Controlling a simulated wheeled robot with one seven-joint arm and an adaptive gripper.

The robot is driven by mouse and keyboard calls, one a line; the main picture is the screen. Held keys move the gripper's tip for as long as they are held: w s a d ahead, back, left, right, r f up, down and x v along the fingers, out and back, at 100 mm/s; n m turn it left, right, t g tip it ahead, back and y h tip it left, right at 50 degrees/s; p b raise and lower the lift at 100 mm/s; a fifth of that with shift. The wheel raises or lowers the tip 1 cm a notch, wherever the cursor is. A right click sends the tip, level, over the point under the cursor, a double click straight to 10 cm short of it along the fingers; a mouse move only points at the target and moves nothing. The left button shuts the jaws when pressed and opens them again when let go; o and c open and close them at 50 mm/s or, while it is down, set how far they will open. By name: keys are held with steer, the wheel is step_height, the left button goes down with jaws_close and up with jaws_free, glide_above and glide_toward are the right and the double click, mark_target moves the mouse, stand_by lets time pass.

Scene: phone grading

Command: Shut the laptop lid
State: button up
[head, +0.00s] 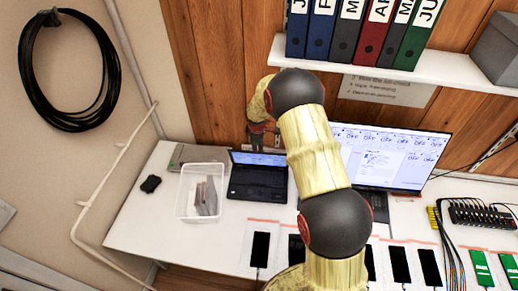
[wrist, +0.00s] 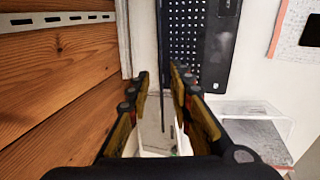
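The laptop (head: 258,184) stands open on the white table, its lid (head: 259,159) raised and its screen lit. In the wrist view the laptop's keyboard (wrist: 190,38) lies right of the lid (wrist: 161,60), which shows nearly edge-on as a thin dark strip. My gripper (wrist: 159,78) is open, its two fingers apart on either side of that strip in the picture. I cannot tell whether they touch it. In the head view my gripper (head: 262,138) is above and behind the lid's top edge, partly hidden by my arm.
A clear plastic bin (head: 201,190) stands just left of the laptop; it also shows in the wrist view (wrist: 258,128). The wooden wall (wrist: 50,85) is close behind. A monitor (head: 395,158) stands to the right. Several phones (head: 260,248) lie along the front. A shelf (head: 440,68) with binders hangs above.

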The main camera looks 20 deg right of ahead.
steer(key=shift+x, duration=2.1)
jaws_close()
